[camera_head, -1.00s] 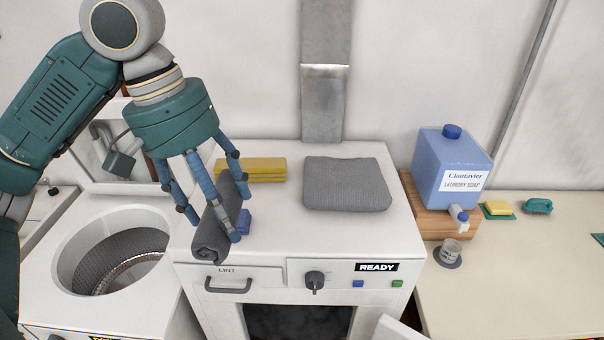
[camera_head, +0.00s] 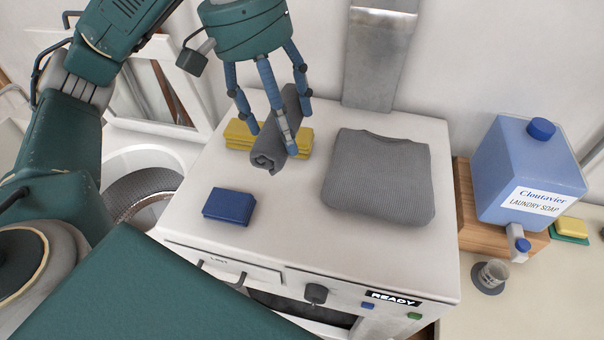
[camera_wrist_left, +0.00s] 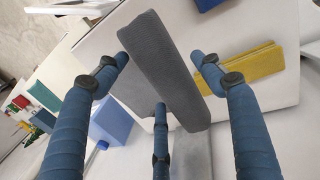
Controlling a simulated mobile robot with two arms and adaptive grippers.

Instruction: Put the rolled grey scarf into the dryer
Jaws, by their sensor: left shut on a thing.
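The rolled grey scarf (camera_head: 267,159) is in my left gripper (camera_head: 272,140), over the back part of the dryer's white top. The three blue fingers are closed around it, and its spiral end faces the front. In the left wrist view the scarf (camera_wrist_left: 165,70) lies between the fingers (camera_wrist_left: 160,85). The dryer (camera_head: 290,228) has a READY sign, a knob and a dark front opening (camera_head: 300,309), mostly cut off by the picture's lower part. My right gripper is not in view.
On the dryer top lie a folded yellow cloth (camera_head: 238,136) behind the scarf, a small folded blue cloth (camera_head: 229,206) and a folded grey sweater (camera_head: 380,180). A blue soap jug (camera_head: 525,170) stands at right. An open round washer drum (camera_head: 140,190) is at left.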

